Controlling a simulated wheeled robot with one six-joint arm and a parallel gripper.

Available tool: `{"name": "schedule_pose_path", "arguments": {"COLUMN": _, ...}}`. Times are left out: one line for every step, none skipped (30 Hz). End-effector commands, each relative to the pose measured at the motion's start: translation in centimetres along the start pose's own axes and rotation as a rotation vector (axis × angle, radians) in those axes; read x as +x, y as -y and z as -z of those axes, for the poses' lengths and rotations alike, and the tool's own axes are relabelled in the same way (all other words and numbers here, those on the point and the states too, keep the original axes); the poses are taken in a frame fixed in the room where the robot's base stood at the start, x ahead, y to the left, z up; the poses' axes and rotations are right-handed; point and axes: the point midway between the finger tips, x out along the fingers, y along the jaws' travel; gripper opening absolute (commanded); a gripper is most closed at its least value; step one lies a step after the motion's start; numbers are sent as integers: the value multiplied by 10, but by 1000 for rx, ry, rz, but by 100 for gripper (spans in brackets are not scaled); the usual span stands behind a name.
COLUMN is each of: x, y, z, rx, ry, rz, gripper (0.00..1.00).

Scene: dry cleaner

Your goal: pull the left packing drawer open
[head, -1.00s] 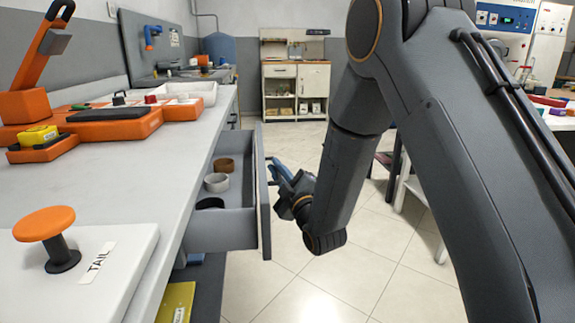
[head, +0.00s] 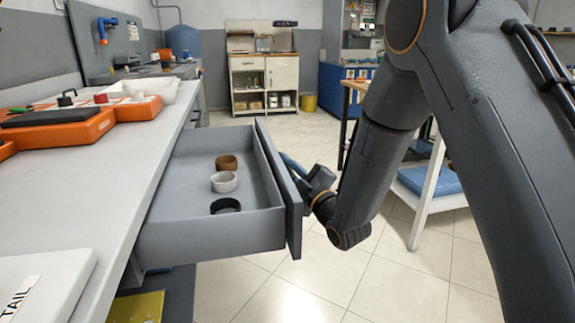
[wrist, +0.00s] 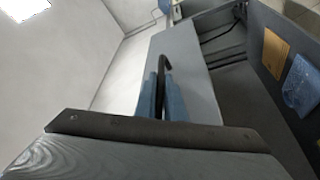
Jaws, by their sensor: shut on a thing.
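The grey packing drawer (head: 215,236) stands well out from under the white counter in the head view. Inside it sit a brown roll (head: 227,162), a white roll (head: 224,182) and a black roll (head: 226,206). My gripper (head: 288,162) is at the outer side of the drawer front (head: 279,185), partly hidden by it. In the wrist view my gripper's blue fingers (wrist: 161,98) are shut on the dark bar handle (wrist: 165,68) of the drawer front (wrist: 187,75).
The white counter (head: 130,165) runs along the left, with an orange device (head: 70,135) and a white tray (head: 150,88) on it. A white-legged stand with a blue top (head: 430,180) is at the right. Tiled floor is clear between.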

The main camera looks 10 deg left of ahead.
Motion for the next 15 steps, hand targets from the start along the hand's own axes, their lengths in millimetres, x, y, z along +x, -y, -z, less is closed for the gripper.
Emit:
{"name": "schedule_pose_path", "arguments": {"x": 0, "y": 0, "z": 0, "rx": 0, "ry": -1, "rz": 0, "gripper": 0}}
{"name": "schedule_pose_path", "arguments": {"x": 0, "y": 0, "z": 0, "rx": 0, "ry": -1, "rz": 0, "gripper": 0}}
{"name": "schedule_pose_path", "arguments": {"x": 0, "y": 0, "z": 0, "rx": 0, "ry": -1, "rz": 0, "gripper": 0}}
{"name": "schedule_pose_path", "arguments": {"x": 0, "y": 0, "z": 0, "rx": 0, "ry": 0, "rz": 0, "gripper": 0}}
{"name": "schedule_pose_path", "arguments": {"x": 0, "y": 0, "z": 0, "rx": 0, "ry": 0, "rz": 0, "gripper": 11}}
{"name": "schedule_pose_path", "arguments": {"x": 0, "y": 0, "z": 0, "rx": 0, "ry": 0, "rz": 0, "gripper": 17}}
{"name": "schedule_pose_path", "arguments": {"x": 0, "y": 0, "z": -1, "rx": 0, "ry": 0, "rz": 0, "gripper": 17}}
{"name": "schedule_pose_path", "arguments": {"x": 0, "y": 0, "z": -1, "rx": 0, "ry": 1, "rz": 0, "gripper": 17}}
{"name": "schedule_pose_path", "arguments": {"x": 0, "y": 0, "z": -1, "rx": 0, "ry": 1, "rz": 0, "gripper": 17}}
{"name": "schedule_pose_path", "arguments": {"x": -1, "y": -1, "z": -1, "rx": 0, "ry": 1, "rz": -1, "gripper": 17}}
{"name": "schedule_pose_path", "arguments": {"x": -1, "y": -1, "z": -1, "rx": -1, "ry": 1, "rz": -1, "gripper": 17}}
{"name": "schedule_pose_path", "arguments": {"x": -1, "y": -1, "z": -1, "rx": -1, "ry": 1, "rz": -1, "gripper": 17}}
{"name": "schedule_pose_path", "arguments": {"x": -1, "y": -1, "z": -1, "rx": -1, "ry": 1, "rz": -1, "gripper": 17}}
{"name": "schedule_pose_path", "arguments": {"x": -1, "y": -1, "z": -1, "rx": -1, "ry": 1, "rz": -1, "gripper": 17}}
{"name": "schedule_pose_path", "arguments": {"x": -2, "y": -1, "z": -1, "rx": 0, "ry": 2, "rz": -1, "gripper": 17}}
